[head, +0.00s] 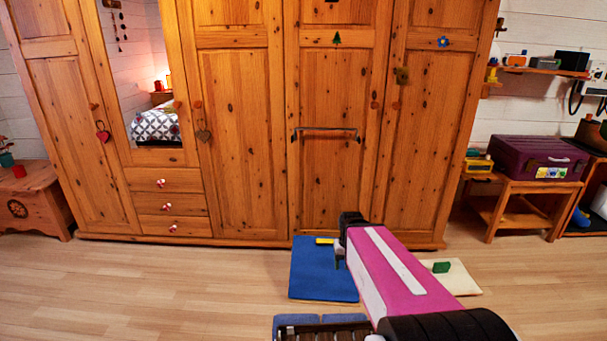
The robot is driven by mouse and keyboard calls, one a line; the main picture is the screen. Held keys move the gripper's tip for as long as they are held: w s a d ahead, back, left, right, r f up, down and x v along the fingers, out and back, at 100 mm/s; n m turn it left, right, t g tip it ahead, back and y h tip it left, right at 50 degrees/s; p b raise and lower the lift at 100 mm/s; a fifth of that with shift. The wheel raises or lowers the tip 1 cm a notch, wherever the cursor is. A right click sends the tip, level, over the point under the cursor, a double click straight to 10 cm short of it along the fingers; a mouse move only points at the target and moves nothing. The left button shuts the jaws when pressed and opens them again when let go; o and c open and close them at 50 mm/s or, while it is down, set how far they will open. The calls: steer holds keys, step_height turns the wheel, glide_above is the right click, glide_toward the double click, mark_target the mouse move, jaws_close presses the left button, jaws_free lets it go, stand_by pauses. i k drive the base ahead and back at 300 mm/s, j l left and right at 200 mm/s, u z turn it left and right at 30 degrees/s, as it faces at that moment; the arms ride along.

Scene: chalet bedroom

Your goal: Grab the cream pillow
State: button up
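A flat cream pillow (466,283) lies on the wooden floor right of centre, partly hidden behind my pink and white arm.
A large wooden wardrobe (243,150) closes off the back. A low table (521,187) with a purple suitcase (512,156) stands at right. The left floor is clear. Something blue and dark slatted (322,328) sits at the bottom.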

mark_target(450, 273)
steer(key=k+j, duration=0.1)
steer(key=k, duration=0.55)
steer(key=k+j, duration=0.1)
steer(key=k, duration=0.6)
steer(key=i+l+z, duration=0.1)
steer(key=z, duration=0.2)
steer(key=i+l+z, duration=0.1)
steer(key=z, duration=0.2)
steer(key=i+l+z, duration=0.2)
steer(key=i+l, duration=0.15)
steer(key=i+l+z, duration=0.2)
steer(key=i, duration=0.4)
steer(key=i+l+z, duration=0.2)
steer(key=i, duration=0.3)
steer(key=i+l, duration=0.2)
steer(key=i, duration=0.3)
steer(key=i+l, duration=0.15)
steer(key=i, duration=0.4)
